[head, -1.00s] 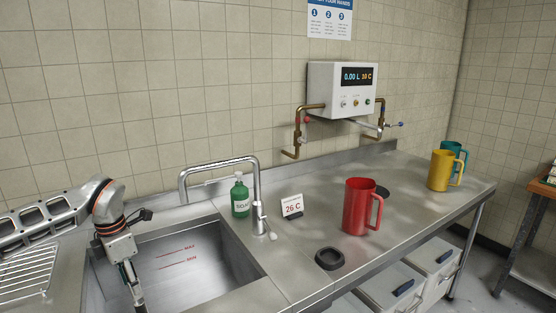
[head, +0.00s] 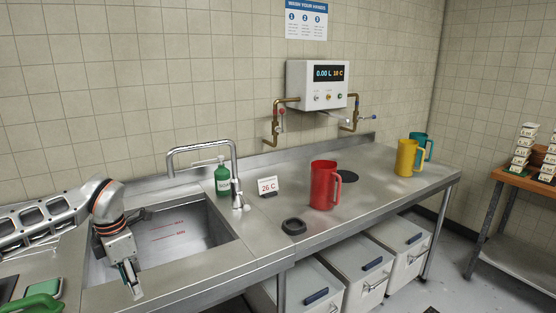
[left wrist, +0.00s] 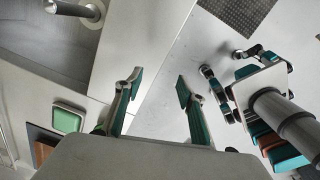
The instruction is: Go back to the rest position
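My left gripper (head: 132,280) hangs over the front of the sink basin (head: 225,240) in the head view, pointing down. In the left wrist view its two green-padded fingers (left wrist: 158,88) are apart with nothing between them; bare counter edge and floor show beyond. My right gripper (left wrist: 222,62) shows at the right of the left wrist view, its dark fingers apart and empty. It is outside the head view.
A red jug (head: 322,186) stands on the steel counter, with yellow (head: 407,158) and teal (head: 427,140) jugs farther right. White bins (head: 322,285) sit below.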

